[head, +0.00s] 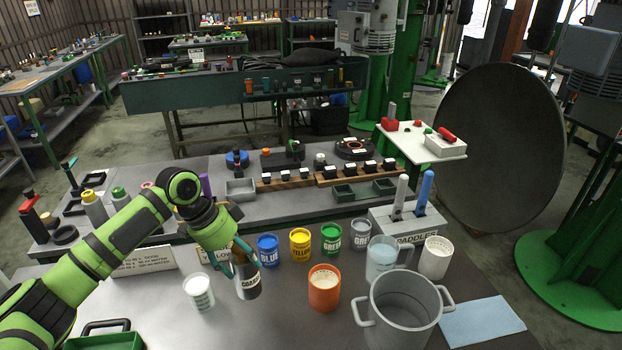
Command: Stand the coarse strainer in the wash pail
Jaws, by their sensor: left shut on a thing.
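My left gripper (245,264) points down over the front table and is shut on a dark and metallic cylinder with a label that seems to read COARSE, the coarse strainer (250,284). It is held near upright, its top partly hidden by the fingers; I cannot tell whether its bottom touches the table. A large grey two-handled vessel (402,318), likely the wash pail, stands at the front right, well to the right of the strainer. Its open top shows a grey inside with nothing seen standing in it. My right gripper is not in view.
An orange cup (324,292) with pale contents stands between strainer and vessel. A white cup (199,293) is left of the strainer. Labelled blue (268,252), yellow (300,246) and green (331,240) cans stand behind. A blue cloth (482,322) lies at right.

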